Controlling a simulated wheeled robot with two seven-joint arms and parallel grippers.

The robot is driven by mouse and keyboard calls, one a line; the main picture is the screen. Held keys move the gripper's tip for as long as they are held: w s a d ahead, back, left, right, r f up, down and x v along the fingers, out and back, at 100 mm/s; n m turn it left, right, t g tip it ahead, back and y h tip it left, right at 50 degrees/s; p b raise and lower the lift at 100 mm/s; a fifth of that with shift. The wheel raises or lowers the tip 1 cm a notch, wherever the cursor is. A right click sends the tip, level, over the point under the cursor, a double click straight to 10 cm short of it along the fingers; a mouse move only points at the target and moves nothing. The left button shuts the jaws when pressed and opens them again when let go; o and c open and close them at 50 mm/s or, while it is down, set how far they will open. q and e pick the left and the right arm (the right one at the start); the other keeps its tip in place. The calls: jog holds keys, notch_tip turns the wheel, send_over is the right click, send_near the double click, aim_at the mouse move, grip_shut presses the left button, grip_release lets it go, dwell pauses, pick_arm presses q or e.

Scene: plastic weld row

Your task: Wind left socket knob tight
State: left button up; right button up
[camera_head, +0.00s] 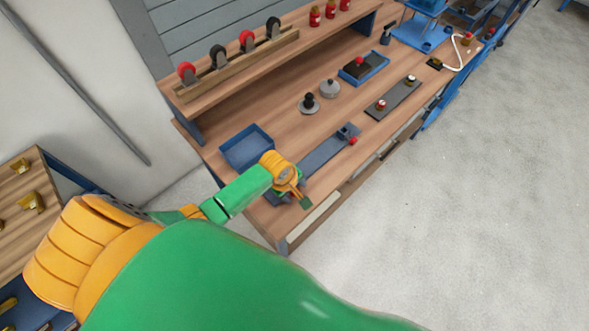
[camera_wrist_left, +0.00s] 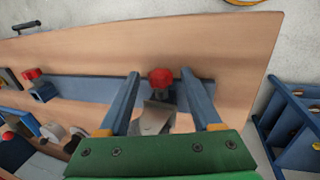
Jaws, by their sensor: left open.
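A red knob (camera_wrist_left: 160,78) sits at one end of a long blue-grey plate (camera_wrist_left: 95,88) on the bench. It shows in the left wrist view, on a grey block partly covered by my gripper. My left gripper (camera_wrist_left: 160,74) is open, one finger on each side of this knob, with visible gaps. In the head view my left gripper (camera_head: 302,198) is over the near end of the plate (camera_head: 325,154) and hides that knob. A second red knob (camera_head: 353,141) is at the plate's far end, also seen in the left wrist view (camera_wrist_left: 32,73). My right gripper is not in view.
A blue tray (camera_head: 246,147) lies on the workbench close beside my left wrist. Farther along are two round-based parts (camera_head: 309,103), a dark plate with two knobs (camera_head: 394,97) and a blue box (camera_head: 363,66). The floor to the right is clear.

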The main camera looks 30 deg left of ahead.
pick_arm(q)
jog(key=shift+w, duration=0.1)
grip_shut()
jog(key=shift+w+d+g+y, duration=0.1)
jog(key=shift+g+y, duration=0.2)
jog(key=shift+g, duration=0.6)
jog(key=shift+w+f+g+y+b, duration=0.1)
jog(key=shift+f+g+y+b, duration=0.15)
jog(key=shift+g+b, duration=0.55)
jog(key=g+b, duration=0.1)
jog(key=b, duration=0.2)
jog(key=g+y+b, duration=0.1)
jog(key=b, duration=0.2)
jog(key=shift+w+d+f+g, duration=0.15)
jog(key=shift+w+g, duration=0.05)
jog(key=shift+g, duration=0.1)
jog(key=shift+r+g+b, duration=0.2)
jog(key=shift+g+b, duration=0.1)
jog(key=shift+b, duration=0.5)
jog(key=shift+r, duration=0.1)
